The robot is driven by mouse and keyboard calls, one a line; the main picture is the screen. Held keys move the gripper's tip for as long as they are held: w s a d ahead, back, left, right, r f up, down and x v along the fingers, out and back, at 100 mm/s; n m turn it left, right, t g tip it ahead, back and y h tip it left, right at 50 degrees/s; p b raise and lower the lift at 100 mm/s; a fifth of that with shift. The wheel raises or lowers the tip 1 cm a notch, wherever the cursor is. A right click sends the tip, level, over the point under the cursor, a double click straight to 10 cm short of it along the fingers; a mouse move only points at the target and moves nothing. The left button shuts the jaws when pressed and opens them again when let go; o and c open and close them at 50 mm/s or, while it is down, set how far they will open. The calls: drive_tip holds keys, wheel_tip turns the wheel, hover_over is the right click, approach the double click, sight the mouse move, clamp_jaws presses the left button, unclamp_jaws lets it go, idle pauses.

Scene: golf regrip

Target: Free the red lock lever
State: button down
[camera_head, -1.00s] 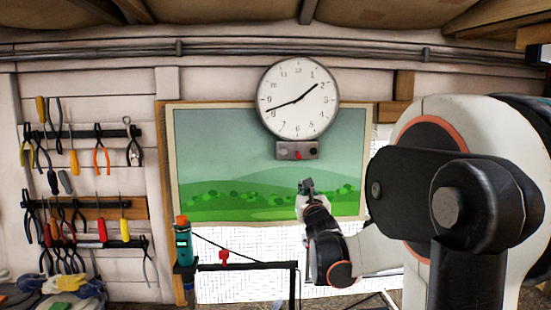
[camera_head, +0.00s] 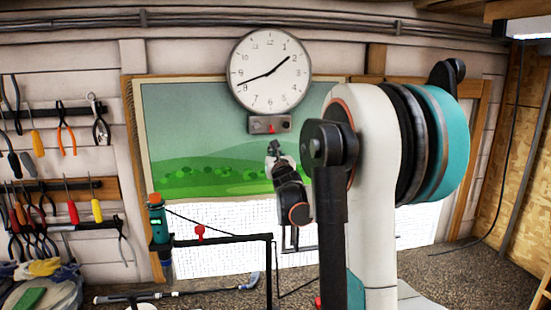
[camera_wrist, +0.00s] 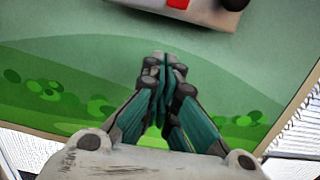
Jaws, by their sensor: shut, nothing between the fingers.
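The red lock lever (camera_head: 272,129) sits on the front of a small grey box under the round wall clock (camera_head: 269,72). In the wrist view the red lever (camera_wrist: 178,3) shows at the top edge, partly cut off, on the grey box (camera_wrist: 205,14). My gripper (camera_head: 273,148) is just below the box in the head view. In the wrist view my gripper (camera_wrist: 165,60) is shut and empty, its fingertips pointing up toward the box, with a gap of green picture between them.
A dark knob (camera_head: 287,124) is at the box's right end. A landscape picture (camera_head: 190,140) hangs behind. A black frame (camera_head: 220,240) with a red part and a teal bottle (camera_head: 156,218) stands low at left. Pliers and screwdrivers hang on the left wall.

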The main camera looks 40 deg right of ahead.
sight(271, 129)
drive_tip(key=r, duration=0.3)
drive_tip(key=shift+s+a+r+p, duration=0.1)
drive_tip(key=shift+s+r+p, duration=0.15)
drive_tip(key=shift+r+p, duration=0.15)
drive_tip(key=shift+s+a, duration=0.1)
idle(0.4)
